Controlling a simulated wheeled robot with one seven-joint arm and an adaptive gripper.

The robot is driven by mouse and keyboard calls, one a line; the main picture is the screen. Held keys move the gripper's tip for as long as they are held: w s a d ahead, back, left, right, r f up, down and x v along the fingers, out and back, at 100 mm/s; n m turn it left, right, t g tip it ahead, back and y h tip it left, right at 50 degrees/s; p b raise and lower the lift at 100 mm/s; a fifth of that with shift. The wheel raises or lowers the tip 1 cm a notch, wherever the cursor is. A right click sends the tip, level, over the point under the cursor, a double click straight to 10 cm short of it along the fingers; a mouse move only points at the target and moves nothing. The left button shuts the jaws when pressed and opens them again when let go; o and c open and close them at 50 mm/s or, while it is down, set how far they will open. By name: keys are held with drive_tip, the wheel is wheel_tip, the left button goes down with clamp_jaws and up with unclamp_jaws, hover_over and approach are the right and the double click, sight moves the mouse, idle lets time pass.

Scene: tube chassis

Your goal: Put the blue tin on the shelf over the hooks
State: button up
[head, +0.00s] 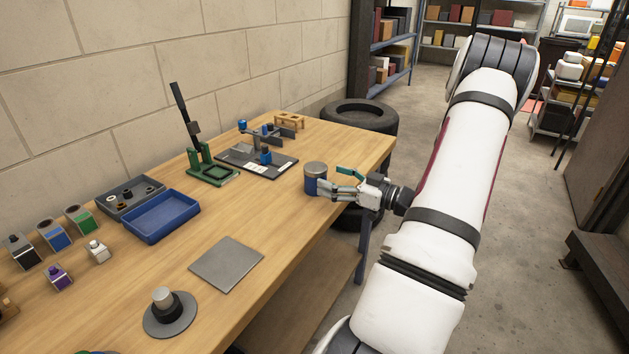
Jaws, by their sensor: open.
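A blue tin (315,186) with a grey top stands upright on the wooden workbench (225,215) near its right edge. My gripper (332,182) comes from the right at the tin's height, with its fingers open. The fingertips are at the tin's right side and overlap it in the picture; I cannot tell whether they touch it. I cannot make out hooks with a shelf over them in this view.
A black board with a small fixture (257,160) and a green press (211,175) stand left of the tin. A blue tray (160,216), a grey plate (226,264) and several small holders lie nearer. Tyres (362,114) stand behind the bench.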

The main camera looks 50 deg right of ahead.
sight(315, 172)
drive_tip(key=shift+w+a+r, duration=0.1)
drive_tip(key=shift+w+a, duration=0.1)
drive_tip(key=shift+w, duration=1.25)
drive_tip(key=shift+w+a, duration=0.15)
drive_tip(key=shift+w, duration=1.25)
drive_tip(key=c, duration=1.4)
drive_tip(key=shift+c, duration=0.8)
drive_tip(key=shift+r, duration=0.15)
